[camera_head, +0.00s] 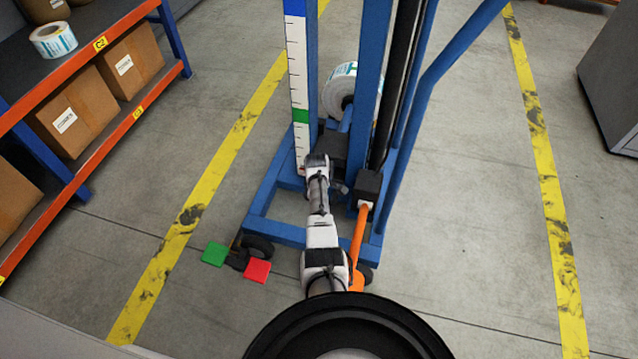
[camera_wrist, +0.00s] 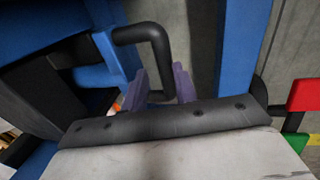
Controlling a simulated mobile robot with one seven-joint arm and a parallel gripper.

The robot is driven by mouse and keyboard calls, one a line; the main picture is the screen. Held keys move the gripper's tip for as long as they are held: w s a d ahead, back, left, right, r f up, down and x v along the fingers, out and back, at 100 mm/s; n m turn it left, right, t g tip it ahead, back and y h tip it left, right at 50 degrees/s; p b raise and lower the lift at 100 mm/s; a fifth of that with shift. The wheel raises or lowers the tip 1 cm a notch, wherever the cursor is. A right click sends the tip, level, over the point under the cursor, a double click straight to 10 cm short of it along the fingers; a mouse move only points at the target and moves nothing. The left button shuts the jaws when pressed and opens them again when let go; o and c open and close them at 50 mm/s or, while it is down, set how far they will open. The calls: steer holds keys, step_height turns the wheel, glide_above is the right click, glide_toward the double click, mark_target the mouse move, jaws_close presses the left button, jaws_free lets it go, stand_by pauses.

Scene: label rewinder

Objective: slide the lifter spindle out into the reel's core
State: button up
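The blue lifter (camera_head: 290,232) stands ahead in the head view. The white label reel (camera_head: 343,88) is behind its mast, partly hidden by the blue posts; its core is dark. I cannot make out the spindle. My arm reaches to the lifter's dark carriage, and my gripper is hard to see there in the head view. In the wrist view, my gripper's purple fingers (camera_wrist: 162,82) are apart. A bent black handle (camera_wrist: 150,40) comes off a blue bracket (camera_wrist: 112,60), its lower end between the fingers. A gap seems to show on its left; contact on its right is unclear.
A white scale with a green mark (camera_head: 301,115) runs up the left post. Green (camera_head: 215,254) and red (camera_head: 257,270) pedals sit by the lifter's front left wheel. An orange lever (camera_head: 359,232) slopes down at right.

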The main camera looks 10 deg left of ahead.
step_height(320, 180, up, 12)
steer(key=s+p, duration=0.2)
steer(key=p, duration=0.1)
steer(key=shift+s+p, duration=0.15)
steer(key=shift+p, duration=0.15)
